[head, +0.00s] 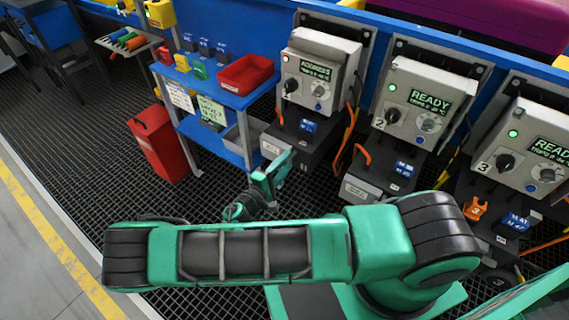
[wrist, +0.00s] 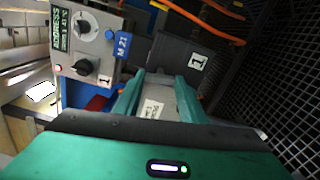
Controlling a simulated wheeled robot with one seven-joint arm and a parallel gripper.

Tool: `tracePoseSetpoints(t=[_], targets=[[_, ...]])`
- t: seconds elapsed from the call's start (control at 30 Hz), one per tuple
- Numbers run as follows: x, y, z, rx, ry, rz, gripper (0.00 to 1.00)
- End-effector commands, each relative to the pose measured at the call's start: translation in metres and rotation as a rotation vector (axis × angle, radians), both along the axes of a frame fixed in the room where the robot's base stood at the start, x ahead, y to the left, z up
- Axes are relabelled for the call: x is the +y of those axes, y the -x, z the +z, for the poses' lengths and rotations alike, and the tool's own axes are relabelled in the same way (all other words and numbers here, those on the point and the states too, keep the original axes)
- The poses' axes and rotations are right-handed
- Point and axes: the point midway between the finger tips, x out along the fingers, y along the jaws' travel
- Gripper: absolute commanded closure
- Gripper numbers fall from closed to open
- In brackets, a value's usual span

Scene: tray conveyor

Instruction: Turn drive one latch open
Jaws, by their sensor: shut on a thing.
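Drive one is a dark housing (head: 300,133) low under a grey control box (head: 318,68) marked 1. In the wrist view the drive's dark top (wrist: 178,52) bears a white label 1. My gripper (head: 285,160) is at the front of drive one; it also shows in the wrist view (wrist: 162,82). Its two teal fingers are shut on a grey part (wrist: 158,92) there, with a white label just below. I take this part as the latch, though its shape is mostly hidden between the fingers and I cannot tell its angle.
Drive one's screen (head: 314,73) seems to read ADDRESS, with a lit red lamp. Drive two (head: 425,98) and drive three (head: 529,145) show READY with green lamps. Orange cables (head: 348,135) hang between drives. A blue cart (head: 215,92) with a red bin (head: 246,75) stands left.

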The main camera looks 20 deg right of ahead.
Motion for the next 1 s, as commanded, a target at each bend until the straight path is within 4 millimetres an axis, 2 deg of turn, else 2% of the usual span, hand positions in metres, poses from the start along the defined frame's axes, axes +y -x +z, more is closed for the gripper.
tracePoseSetpoints(t=[0.4,0.93,0.97,1.0], targets=[[0.0037,-0.002,-0.001,-0.139,-0.108,0.008,0.85],[0.0034,-0.0013,-0.0021,-0.152,-0.119,0.007,0.85],[0.0034,-0.0012,-0.0021,-0.152,-0.119,0.007,0.55],[0.0031,-0.0011,-0.002,-0.152,-0.118,0.006,0.46]])
